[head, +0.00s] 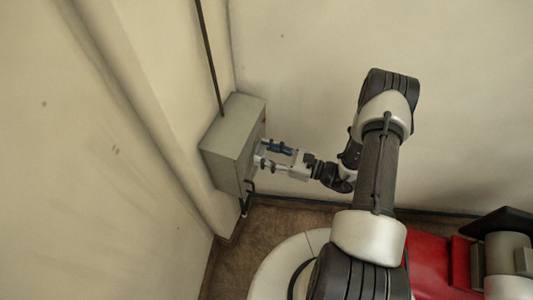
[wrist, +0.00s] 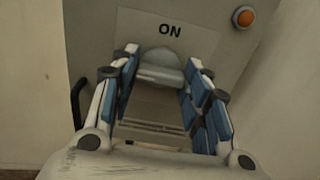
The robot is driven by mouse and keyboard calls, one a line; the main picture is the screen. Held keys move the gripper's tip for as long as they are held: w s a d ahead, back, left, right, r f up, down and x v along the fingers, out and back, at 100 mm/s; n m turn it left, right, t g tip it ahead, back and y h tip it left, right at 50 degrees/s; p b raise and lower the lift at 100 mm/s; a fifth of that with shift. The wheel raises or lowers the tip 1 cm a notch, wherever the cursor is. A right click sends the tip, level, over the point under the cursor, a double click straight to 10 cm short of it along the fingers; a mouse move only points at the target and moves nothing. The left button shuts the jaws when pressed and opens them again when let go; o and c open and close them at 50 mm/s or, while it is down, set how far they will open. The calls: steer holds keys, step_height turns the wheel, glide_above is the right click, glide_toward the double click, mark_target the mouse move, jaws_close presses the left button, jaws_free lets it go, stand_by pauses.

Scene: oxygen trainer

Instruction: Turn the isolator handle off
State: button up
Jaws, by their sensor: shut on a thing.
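The isolator box (head: 228,150) is a grey cabinet mounted on the wall near the corner in the head view. Its grey front panel (wrist: 225,45) fills the upper part of the wrist view, with a label reading "ON" (wrist: 170,30). The isolator handle (wrist: 160,68) is a rounded grey piece just below that label, between my fingertips. My gripper (head: 262,152) reaches the box front from the right. In the wrist view its blue-padded fingers (wrist: 163,64) are shut on the handle from both sides. The handle cannot be made out in the head view.
An orange round button or lamp (wrist: 243,18) sits on the panel at upper right. A dark conduit (head: 209,55) runs up from the box top. A black bent piece (head: 249,187) shows by the box's lower edge. Walls stand close behind and left; brown floor lies below.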

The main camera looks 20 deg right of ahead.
stand_by(0.4)
steer(key=o, duration=1.1)
steer(key=shift+c, duration=0.2)
steer(key=v, duration=1.2)
